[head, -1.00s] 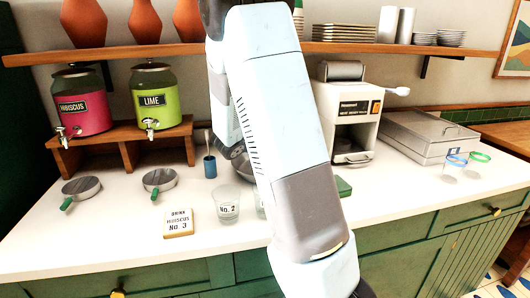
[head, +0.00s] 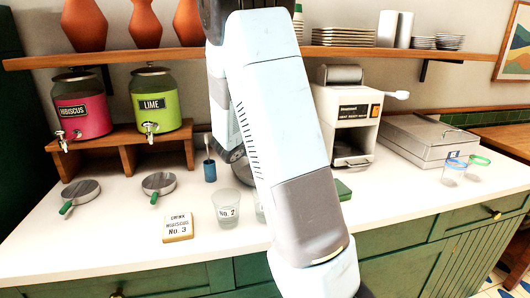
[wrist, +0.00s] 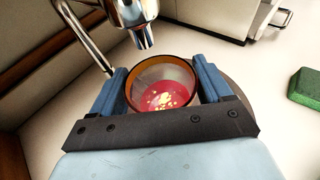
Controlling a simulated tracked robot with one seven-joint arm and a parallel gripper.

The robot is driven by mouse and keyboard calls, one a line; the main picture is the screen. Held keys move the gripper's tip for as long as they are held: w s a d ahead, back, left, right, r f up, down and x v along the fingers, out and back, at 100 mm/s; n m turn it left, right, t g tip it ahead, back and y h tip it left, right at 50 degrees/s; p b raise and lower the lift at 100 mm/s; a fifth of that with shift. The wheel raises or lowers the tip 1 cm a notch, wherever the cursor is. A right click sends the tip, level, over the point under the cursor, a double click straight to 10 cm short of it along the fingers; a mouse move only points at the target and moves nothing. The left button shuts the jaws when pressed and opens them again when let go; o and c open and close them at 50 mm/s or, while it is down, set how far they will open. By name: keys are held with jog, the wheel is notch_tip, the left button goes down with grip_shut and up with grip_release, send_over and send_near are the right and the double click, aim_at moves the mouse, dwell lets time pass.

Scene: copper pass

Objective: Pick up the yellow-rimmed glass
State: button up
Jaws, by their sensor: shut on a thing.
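The yellow-rimmed glass (wrist: 165,68) shows in the wrist view with an amber-yellow rim and pink-red contents dotted with pale flecks. My gripper (wrist: 160,88) is shut on it, with one blue finger against each side. The glass's base is hidden, so I cannot tell whether it touches the counter. In the head view my arm covers the middle of the counter, and I cannot make out the held glass there.
A metal tap (wrist: 140,25) hangs just beyond the glass. A green block (wrist: 304,86) lies right. On the counter are a clear No. 2 glass (head: 227,212), a drink card (head: 175,224), strainers (head: 80,192), and blue-rimmed (head: 453,170) and green-rimmed (head: 476,167) glasses.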

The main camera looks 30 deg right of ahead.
jog(key=shift+r, duration=0.2)
jog(key=f+v, duration=0.2)
jog(key=v, duration=1.6)
jog(key=shift+s+a, duration=0.15)
jog(key=shift+a, duration=0.1)
dwell(0.4)
jog(key=shift+a, duration=0.1)
dwell(1.1)
jog(key=shift+s, duration=0.1)
dwell(1.0)
